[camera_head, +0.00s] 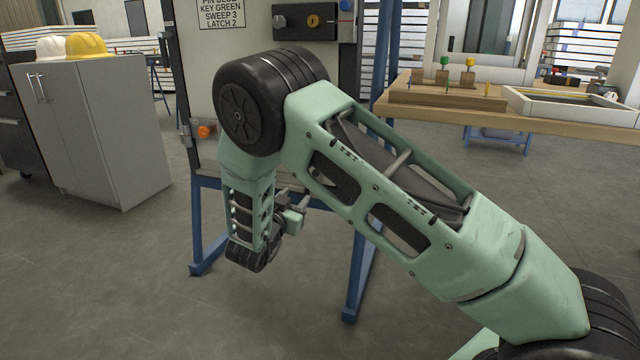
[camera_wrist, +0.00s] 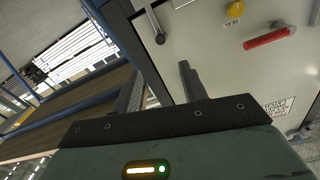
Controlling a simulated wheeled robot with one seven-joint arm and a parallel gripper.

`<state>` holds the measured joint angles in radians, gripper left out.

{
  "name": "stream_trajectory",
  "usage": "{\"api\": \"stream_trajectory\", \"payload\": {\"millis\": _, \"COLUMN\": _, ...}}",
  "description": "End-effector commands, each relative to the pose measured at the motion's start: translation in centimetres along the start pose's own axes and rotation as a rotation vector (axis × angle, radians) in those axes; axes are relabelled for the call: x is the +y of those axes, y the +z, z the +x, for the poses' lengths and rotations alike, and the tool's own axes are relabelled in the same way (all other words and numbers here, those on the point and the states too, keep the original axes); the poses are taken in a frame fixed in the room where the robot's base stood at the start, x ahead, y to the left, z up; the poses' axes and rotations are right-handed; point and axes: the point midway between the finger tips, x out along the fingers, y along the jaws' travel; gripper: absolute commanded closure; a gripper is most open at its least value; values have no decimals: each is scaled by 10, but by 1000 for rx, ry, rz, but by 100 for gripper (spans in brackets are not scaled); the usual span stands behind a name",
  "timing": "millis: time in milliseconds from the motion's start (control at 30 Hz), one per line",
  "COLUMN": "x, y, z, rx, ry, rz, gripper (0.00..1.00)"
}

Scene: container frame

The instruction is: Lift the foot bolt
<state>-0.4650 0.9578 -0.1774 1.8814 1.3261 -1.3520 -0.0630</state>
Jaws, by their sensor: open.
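The upright pale door panel (camera_head: 228,65) stands in a blue frame behind my arm. In the wrist view, a slim metal bar with a dark rounded end (camera_wrist: 160,38) lies against the pale panel (camera_wrist: 210,60); it may be the foot bolt, but I cannot be sure. My gripper (camera_head: 296,210) hangs low in front of the panel, largely side-on in the head view. In the wrist view, its dark fingers (camera_wrist: 158,82) stand apart with nothing seen between them. The bar is beyond the fingertips and looks apart from them. My arm hides the panel's lower middle.
The panel carries a red handle (camera_wrist: 267,38), a yellow knob (camera_wrist: 235,8) and an orange knob (camera_head: 204,131). A black lock box (camera_head: 305,21) is higher up. A grey cabinet (camera_head: 95,125) stands left, a wooden workbench (camera_head: 550,126) right. Blue frame legs (camera_head: 362,270) flank my gripper.

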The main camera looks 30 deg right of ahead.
Motion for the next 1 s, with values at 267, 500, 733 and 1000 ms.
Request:
{"api": "stream_trajectory", "payload": {"millis": 267, "x": 1, "y": 3, "z": 53, "rx": -1, "ry": 1, "rz": 2, "gripper": 57}}
{"api": "stream_trajectory", "payload": {"millis": 500, "x": 1, "y": 4, "z": 103, "rx": -1, "ry": 1, "rz": 2, "gripper": 57}}
{"api": "stream_trajectory", "payload": {"millis": 733, "x": 0, "y": 3, "z": 143, "rx": -3, "ry": -1, "rz": 2, "gripper": 57}}
{"api": "stream_trajectory", "payload": {"millis": 1000, "x": 0, "y": 1, "z": 163, "rx": -3, "ry": -2, "rz": 0, "gripper": 57}}
